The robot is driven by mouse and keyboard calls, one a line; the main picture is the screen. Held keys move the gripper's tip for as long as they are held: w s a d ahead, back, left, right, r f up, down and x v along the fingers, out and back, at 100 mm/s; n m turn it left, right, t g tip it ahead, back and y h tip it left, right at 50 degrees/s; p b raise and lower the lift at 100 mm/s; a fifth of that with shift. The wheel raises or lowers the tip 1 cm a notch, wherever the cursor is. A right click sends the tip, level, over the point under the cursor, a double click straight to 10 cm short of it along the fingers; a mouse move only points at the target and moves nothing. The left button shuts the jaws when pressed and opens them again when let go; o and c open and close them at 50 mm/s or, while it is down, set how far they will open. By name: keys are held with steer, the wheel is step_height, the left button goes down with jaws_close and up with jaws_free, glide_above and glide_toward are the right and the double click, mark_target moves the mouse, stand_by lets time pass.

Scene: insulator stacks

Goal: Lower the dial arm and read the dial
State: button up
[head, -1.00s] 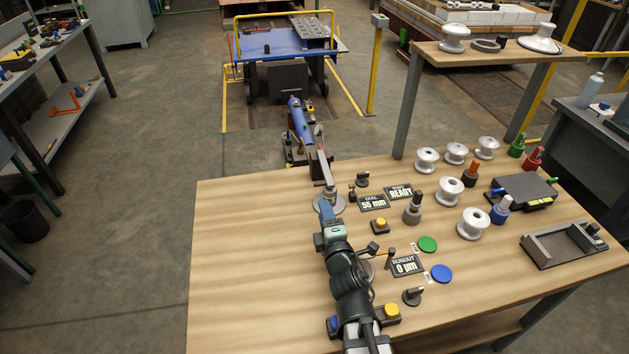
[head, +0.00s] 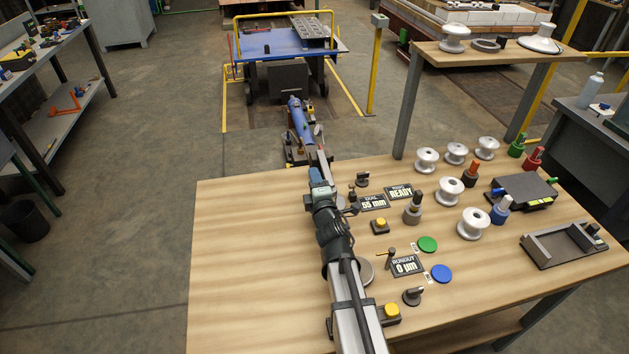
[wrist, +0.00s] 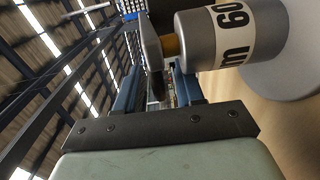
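My gripper (head: 318,180) is over the left part of the wooden table, below the DIAL 55 mm sign (head: 374,203) in height order unclear. In the wrist view its two blue fingers (wrist: 158,84) stand apart, and it looks open. A grey flat lever (wrist: 146,40) with a dark end lies between or just beyond them; I cannot tell if they touch. The lever joins an orange collar on a grey cylinder (wrist: 222,38) marked "m 60". In the head view a grey bar (head: 319,158) shows just beyond my gripper. My arm hides the round base there.
The RUNOUT sign (head: 407,266) reads 0 µm and another sign (head: 400,192) reads READY. Several white insulators, including one at the middle right (head: 473,222), coloured pegs and a yellow button (head: 380,225) stand right of my arm. The table's left side is clear.

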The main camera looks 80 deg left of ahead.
steer(key=shift+a, duration=0.2)
steer(key=shift+c, duration=0.2)
jaws_close()
stand_by(0.4)
